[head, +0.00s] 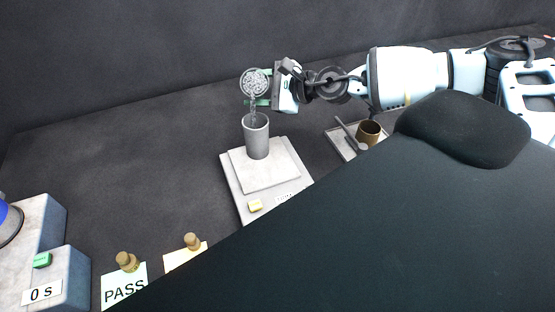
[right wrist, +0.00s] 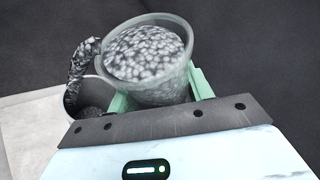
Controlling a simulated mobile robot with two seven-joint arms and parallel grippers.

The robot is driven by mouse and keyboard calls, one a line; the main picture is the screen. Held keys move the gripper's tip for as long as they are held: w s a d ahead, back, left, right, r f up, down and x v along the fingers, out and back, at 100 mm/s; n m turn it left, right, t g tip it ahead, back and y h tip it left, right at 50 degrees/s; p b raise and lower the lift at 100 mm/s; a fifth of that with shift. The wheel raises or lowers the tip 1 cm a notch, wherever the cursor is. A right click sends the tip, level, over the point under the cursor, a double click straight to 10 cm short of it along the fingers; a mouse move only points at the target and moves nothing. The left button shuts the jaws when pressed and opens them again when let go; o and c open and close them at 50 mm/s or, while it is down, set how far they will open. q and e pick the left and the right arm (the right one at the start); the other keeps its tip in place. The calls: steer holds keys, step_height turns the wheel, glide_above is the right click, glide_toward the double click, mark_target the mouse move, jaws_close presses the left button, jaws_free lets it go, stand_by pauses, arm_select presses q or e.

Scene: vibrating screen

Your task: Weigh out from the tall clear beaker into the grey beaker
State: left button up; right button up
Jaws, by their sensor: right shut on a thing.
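The tall clear beaker (head: 255,84) is full of pale grey granules and is held tilted above the grey beaker (head: 257,140). My right gripper (head: 262,102) is shut on the clear beaker, its green fingers around it. In the right wrist view the clear beaker (right wrist: 150,60) shows between the fingers, and a stream of granules runs over its lip into the grey beaker (right wrist: 95,105). Some granules show inside the grey beaker. The grey beaker stands upright on the white scale (head: 265,170). The scale's readout is mostly hidden by a dark shape. My left gripper is not in view.
A small tray (head: 345,143) with a brown cup (head: 369,132) and a scoop stands right of the scale. A PASS card (head: 124,288) and a machine with a green button (head: 42,260) are at lower left.

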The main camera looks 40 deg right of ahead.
mark_target(256, 75)
stand_by(0.7)
steer(key=shift+r, duration=0.6)
steer(key=shift+s+a+r+m+g+y, duration=0.15)
steer(key=shift+r+m+g, duration=0.1)
steer(key=shift+r+m, duration=0.25)
steer(key=shift+s+a+r+m+g+y, duration=0.15)
steer(key=shift+r+m+g, duration=0.1)
steer(key=shift+r+m, duration=0.2)
steer(key=shift+w+d+f+m+g, duration=0.2)
steer(key=shift+d+f+m+g, duration=0.1)
steer(key=shift+m, duration=0.05)
steer(key=shift+w+d+f+m+g, duration=0.2)
steer(key=shift+w+d+m+g, duration=0.1)
steer(key=shift+m, duration=0.3)
steer(key=shift+w+d+r+m+g+y, duration=0.1)
steer(key=shift+w+r+m+g+y, duration=0.25)
steer(key=shift+m+y, duration=0.35)
steer(key=shift+s, duration=0.1)
steer(key=shift+s+r, duration=0.15)
steer(key=shift+r, duration=1.3)
